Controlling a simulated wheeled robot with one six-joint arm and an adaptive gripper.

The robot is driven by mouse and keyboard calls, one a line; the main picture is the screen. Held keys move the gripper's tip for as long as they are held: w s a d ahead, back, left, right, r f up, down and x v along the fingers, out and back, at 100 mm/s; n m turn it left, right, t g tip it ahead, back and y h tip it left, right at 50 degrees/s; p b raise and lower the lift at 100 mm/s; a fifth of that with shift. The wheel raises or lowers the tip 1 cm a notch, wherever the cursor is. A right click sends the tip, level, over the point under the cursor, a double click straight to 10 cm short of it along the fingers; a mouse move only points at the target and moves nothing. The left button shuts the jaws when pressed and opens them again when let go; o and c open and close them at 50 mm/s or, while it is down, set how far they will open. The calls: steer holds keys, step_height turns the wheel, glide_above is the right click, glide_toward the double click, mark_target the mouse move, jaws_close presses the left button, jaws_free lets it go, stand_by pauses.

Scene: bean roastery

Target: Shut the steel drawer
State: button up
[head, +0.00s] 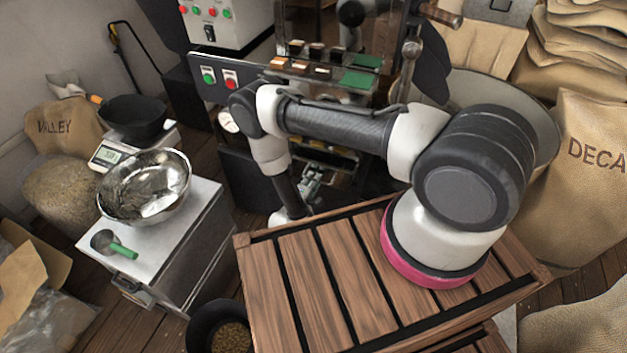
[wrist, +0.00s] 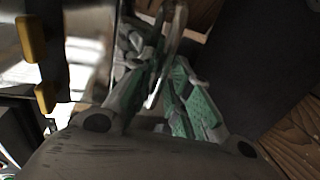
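A steel cabinet (head: 200,262) stands at the left in the head view, with a pale metal top. A drawer handle (head: 132,291) shows low on its near left face. I cannot tell how far the drawer stands out. My gripper (head: 308,186) is to the right of the cabinet, beyond the slatted wooden surface, and looks apart from the handle. In the wrist view, its grey fingers with green pads (wrist: 165,80) show with a thin pale curved piece between or behind them. I cannot tell whether they touch it.
A metal bowl (head: 146,187), a green-handled scoop (head: 112,244) and a scale (head: 106,156) with a black pan (head: 133,118) are on the cabinet. A black bucket of beans (head: 228,336) stands near its front. A slatted wooden crate (head: 345,270) is under my arm.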

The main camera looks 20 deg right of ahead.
mark_target(318, 171)
steer(key=shift+w+d+f, duration=0.1)
steer(key=shift+w+d, duration=0.25)
steer(key=shift+w, duration=0.05)
jaws_close()
steer(key=shift+d, duration=0.1)
steer(key=x, duration=0.3)
steer(key=shift+w+d+r, duration=0.25)
steer(key=shift+w+r, duration=0.05)
steer(key=shift+w+d, duration=0.1)
steer(key=shift+w, duration=0.15)
jaws_free()
